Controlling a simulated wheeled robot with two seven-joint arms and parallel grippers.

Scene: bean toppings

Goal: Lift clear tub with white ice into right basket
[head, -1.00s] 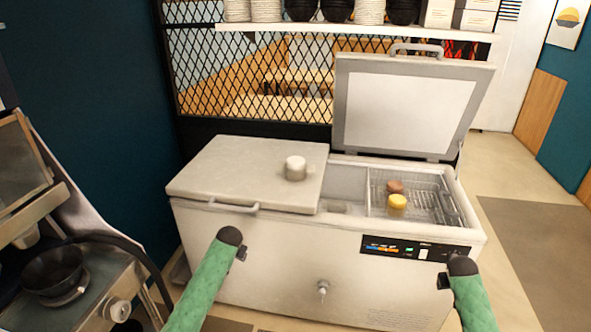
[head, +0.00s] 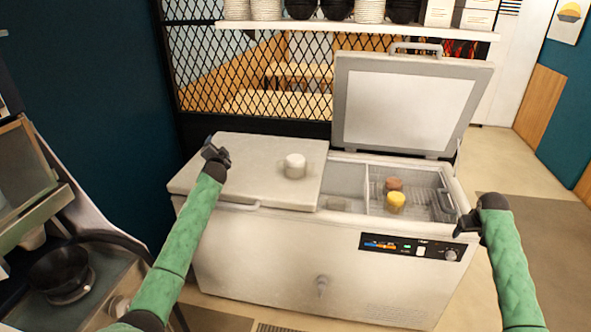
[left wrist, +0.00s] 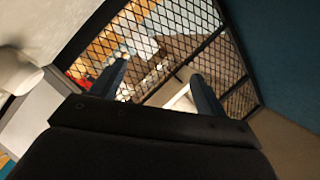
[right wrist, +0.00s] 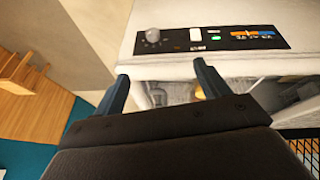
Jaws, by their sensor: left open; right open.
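The tub with white ice (head: 295,164) stands upright on the closed left lid of the chest freezer. A white round shape at the left edge of the left wrist view (left wrist: 18,72) looks like this tub. My left gripper (head: 216,151) is open and empty, over the left part of the lid, apart from the tub and to its left. My right gripper (head: 465,222) is open and empty at the freezer's front right corner. The right wire basket (head: 418,184) sits in the open right side and holds a brown tub (head: 393,184) and a yellow tub (head: 396,201).
The closed lid (head: 245,160) has free room around the tub. The raised right lid (head: 405,105) stands open behind the basket. A mesh partition (head: 240,80) and a shelf of cups (head: 350,30) are behind. A control panel (head: 410,247) is on the freezer's front.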

